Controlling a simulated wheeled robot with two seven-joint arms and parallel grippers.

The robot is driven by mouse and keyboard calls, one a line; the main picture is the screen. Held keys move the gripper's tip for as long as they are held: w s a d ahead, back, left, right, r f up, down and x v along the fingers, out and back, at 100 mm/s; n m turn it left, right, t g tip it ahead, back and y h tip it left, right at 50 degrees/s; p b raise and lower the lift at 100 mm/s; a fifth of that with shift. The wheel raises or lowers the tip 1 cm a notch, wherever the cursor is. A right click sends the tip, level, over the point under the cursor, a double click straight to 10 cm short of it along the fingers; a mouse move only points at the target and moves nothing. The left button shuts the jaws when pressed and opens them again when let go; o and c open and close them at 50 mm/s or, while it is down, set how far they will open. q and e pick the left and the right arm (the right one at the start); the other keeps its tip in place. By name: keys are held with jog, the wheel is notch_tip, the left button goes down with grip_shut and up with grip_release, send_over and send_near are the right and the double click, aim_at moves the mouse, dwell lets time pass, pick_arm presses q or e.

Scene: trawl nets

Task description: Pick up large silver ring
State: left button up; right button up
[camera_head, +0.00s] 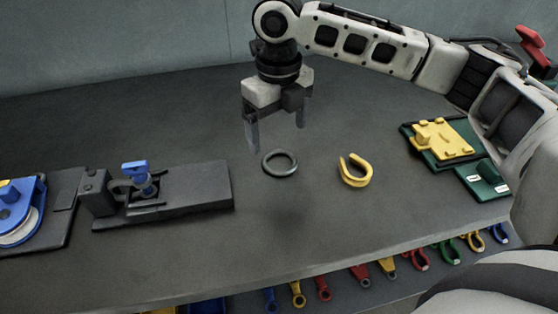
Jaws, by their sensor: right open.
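The large silver ring (282,173) lies flat on the dark grey table, a little left of the yellow hook-shaped piece. It looks dark grey. My right gripper (277,137) hangs above the table, just above and behind the ring in the picture, with its fingers pointing down. Its two fingers are spread apart with nothing between them. The fingers look clear of the ring, and all of the ring is visible. My left gripper is not in view.
A yellow open hook (356,181) lies right of the ring. A dark fixture (190,191) with a blue clamp (135,168) stands at left, beside a blue reel (18,212). A green board with a yellow block (442,140) is at right. Several coloured tools hang along the front edge.

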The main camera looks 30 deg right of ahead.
aim_at(279, 164)
jog(key=f, duration=0.7)
jog(key=shift+w+d+f, duration=0.1)
jog(key=shift+w+d, duration=0.1)
jog(key=shift+d, duration=0.05)
jog(key=c, duration=1.1)
